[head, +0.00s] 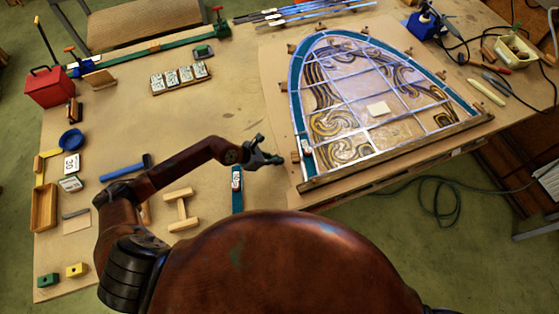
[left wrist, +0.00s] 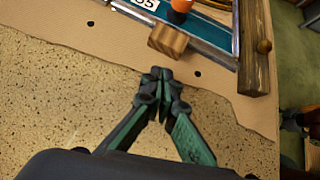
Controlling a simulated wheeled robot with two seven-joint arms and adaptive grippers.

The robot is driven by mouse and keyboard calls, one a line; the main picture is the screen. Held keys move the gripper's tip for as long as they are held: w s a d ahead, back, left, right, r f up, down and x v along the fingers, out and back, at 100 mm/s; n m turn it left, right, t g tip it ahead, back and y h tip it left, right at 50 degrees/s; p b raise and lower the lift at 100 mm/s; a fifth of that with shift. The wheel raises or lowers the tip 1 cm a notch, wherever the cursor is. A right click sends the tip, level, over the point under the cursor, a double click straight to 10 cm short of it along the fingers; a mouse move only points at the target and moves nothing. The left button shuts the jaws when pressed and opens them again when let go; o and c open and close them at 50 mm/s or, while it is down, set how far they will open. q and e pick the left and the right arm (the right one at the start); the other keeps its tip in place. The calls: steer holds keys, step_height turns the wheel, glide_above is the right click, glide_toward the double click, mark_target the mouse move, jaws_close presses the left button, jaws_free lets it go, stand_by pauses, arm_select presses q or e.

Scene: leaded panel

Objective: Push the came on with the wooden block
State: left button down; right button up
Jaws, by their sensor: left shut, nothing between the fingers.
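The leaded panel (head: 345,75) lies on the bench at upper right, an arched field of brown swirled and clear glass with a teal border and silver cames. A came edge (left wrist: 205,42) runs beside teal glass in the left wrist view. A small wooden block (left wrist: 168,40) sits by that edge; in the head view it seems to be the small brown piece (head: 295,157) at the panel's near left corner. My left gripper (head: 268,158) is shut and empty, just left of that corner. Its fingertips (left wrist: 160,76) are close to the block, seemingly apart from it. My right gripper is out of view.
A dark wooden batten (head: 400,155) borders the panel's near side. A teal strip (head: 237,190) lies below my left gripper.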

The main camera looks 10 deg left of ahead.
arm_select(q)
steer(key=b+v, duration=0.1)
steer(key=v, duration=0.9)
steer(key=shift+s+a, duration=0.25)
